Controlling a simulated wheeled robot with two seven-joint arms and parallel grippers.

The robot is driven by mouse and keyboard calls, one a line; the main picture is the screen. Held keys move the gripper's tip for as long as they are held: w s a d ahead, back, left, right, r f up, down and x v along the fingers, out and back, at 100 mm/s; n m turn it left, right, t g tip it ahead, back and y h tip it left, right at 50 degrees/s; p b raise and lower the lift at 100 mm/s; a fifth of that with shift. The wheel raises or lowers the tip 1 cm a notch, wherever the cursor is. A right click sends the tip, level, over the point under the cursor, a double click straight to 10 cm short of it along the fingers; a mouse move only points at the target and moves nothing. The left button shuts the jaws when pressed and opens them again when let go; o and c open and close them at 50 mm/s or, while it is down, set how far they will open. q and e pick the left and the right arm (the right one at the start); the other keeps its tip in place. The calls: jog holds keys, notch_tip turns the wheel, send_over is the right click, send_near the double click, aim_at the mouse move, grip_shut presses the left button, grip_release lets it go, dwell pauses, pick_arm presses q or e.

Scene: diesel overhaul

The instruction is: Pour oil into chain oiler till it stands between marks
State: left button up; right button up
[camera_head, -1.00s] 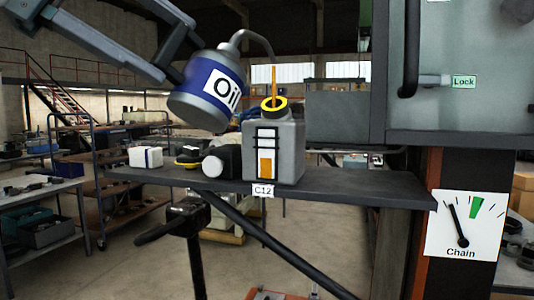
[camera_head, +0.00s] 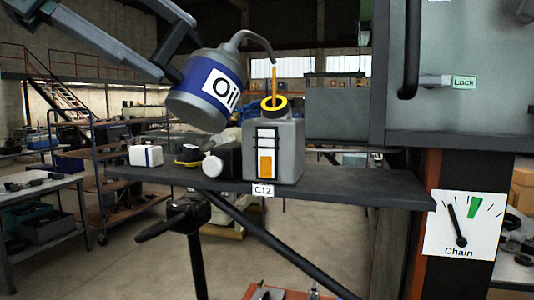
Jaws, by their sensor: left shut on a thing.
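My left gripper (camera_head: 178,72) is shut on the blue and grey oil can (camera_head: 192,103), labelled "Oil", and holds it tilted above the shelf. The can's bent spout reaches over the chain oiler (camera_head: 289,150), a grey box with a yellow-ringed filler neck (camera_head: 274,104) on top. A thin orange oil stream (camera_head: 274,84) runs from the spout tip down into the neck. The oiler's sight window (camera_head: 265,166) shows orange oil in its lower part, with its top just below the black mark lines. My right gripper is not in view.
The oiler stands on a dark shelf (camera_head: 350,187) tagged C12. A grey cabinet (camera_head: 455,110) and the Chain gauge (camera_head: 462,225) are at the right.

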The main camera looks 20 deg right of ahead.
pick_arm(q)
jog(key=shift+r+p, duration=0.2)
jog(key=shift+p, duration=0.1)
jog(key=shift+r+p, duration=0.2)
jog(key=shift+p, duration=0.15)
jog(key=shift+r+y, duration=0.1)
jog(key=shift+y, duration=0.2)
dwell(1.1)
jog(key=shift+r+p, duration=0.15)
jog(key=shift+p, duration=0.5)
jog(key=shift+d+r, duration=0.1)
dwell(0.8)
jog(key=shift+w+r+g+y+p, duration=0.1)
jog(key=shift+r+g+y+p, duration=0.15)
jog(key=shift+p, duration=0.35)
jog(key=shift+r+p, duration=0.1)
jog(key=shift+p, duration=0.2)
dwell(0.7)
jog(key=shift+d+r+y+p, duration=0.1)
jog(key=shift+r+y+p, duration=0.05)
jog(key=shift+y+p, duration=0.15)
jog(key=shift+r+g, duration=0.1)
jog(key=shift+g, duration=0.15)
dwell(0.9)
